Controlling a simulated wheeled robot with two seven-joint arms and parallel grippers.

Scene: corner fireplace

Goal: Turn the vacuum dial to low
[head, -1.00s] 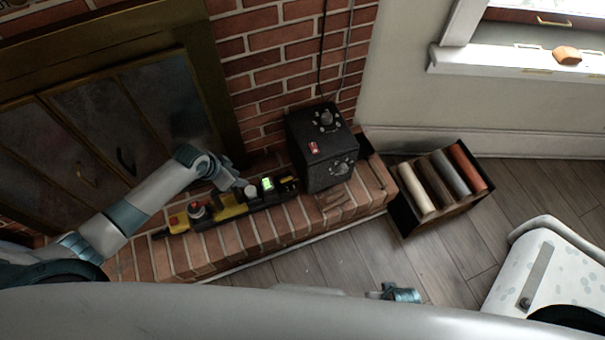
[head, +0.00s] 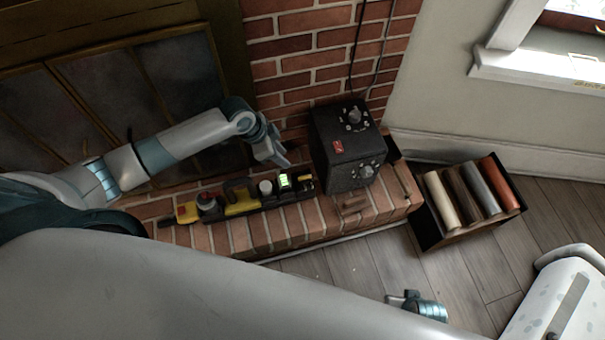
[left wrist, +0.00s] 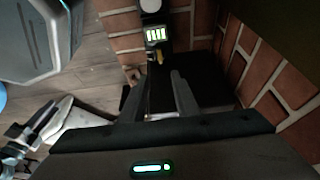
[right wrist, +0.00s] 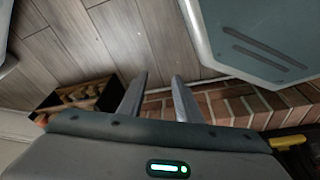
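A black box (head: 345,165) stands on the brick hearth, with one dial (head: 353,116) on its top, another dial (head: 366,171) on its front and a red switch (head: 338,147). Neither dial's setting is readable, and I cannot tell which one is for the vacuum. My left gripper (head: 279,157) is just left of the box in the head view, apart from both dials. In the left wrist view its fingers (left wrist: 159,75) are apart and empty, with a dark surface beyond them. My right gripper (head: 392,299) is low over the floor; its fingers (right wrist: 159,78) are apart and empty in the right wrist view.
A long black and yellow strip of tools (head: 240,200) with a lit green display (head: 285,181) lies left of the box on the hearth. A crate of rolls (head: 431,233) stands on the floor to the right. Cables run up the brick wall behind the box.

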